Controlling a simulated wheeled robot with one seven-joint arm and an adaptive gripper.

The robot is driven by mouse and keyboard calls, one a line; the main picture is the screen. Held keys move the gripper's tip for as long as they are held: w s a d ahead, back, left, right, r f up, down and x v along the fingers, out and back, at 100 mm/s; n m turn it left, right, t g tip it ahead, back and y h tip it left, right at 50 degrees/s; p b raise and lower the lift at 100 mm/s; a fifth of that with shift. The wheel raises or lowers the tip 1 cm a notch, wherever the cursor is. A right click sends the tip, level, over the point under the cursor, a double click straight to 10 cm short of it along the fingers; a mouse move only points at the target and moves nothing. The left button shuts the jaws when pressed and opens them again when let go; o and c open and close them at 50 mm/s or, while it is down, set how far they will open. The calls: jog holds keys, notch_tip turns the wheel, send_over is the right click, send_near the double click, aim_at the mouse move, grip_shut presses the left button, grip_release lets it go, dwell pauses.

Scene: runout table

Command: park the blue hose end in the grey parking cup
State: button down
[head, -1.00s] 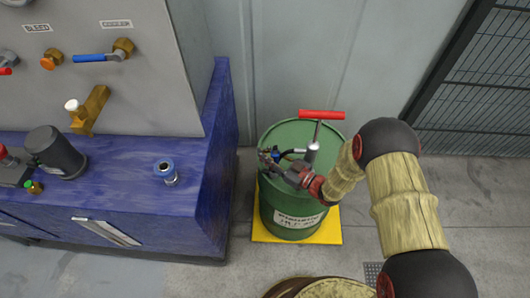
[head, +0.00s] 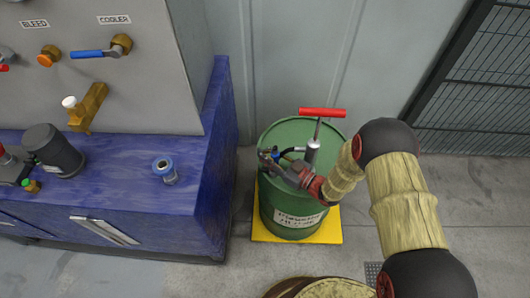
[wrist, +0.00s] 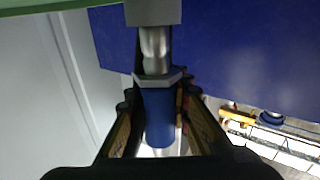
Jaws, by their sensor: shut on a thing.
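The blue hose end (wrist: 158,115) shows in the wrist view as a blue sleeve with a metal hex collar and a silver stem. My gripper (wrist: 157,100) is shut around the sleeve. The stem runs up to a grey block (wrist: 152,12) at the top edge. I cannot tell whether that block is the grey parking cup or whether the stem sits inside it. In the head view my gripper (head: 268,157) is over the left part of the green drum's top, beside the grey pump body. The hose end is too small there to make out clearly.
The green drum (head: 282,190) stands on a yellow base (head: 263,232) and carries a pump with a red T-handle (head: 322,112). Left is a blue bench (head: 140,195) with a silver and blue fitting (head: 164,171) and a dark cylinder (head: 52,150). A mesh fence (head: 485,90) stands right.

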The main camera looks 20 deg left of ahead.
jog(key=shift+f+b, duration=0.45)
jog(key=shift+f, duration=0.15)
jog(key=c, duration=1.5)
grip_release()
jog(key=shift+c, duration=0.2)
jog(key=v, duration=1.2)
jog(key=shift+d, duration=0.1)
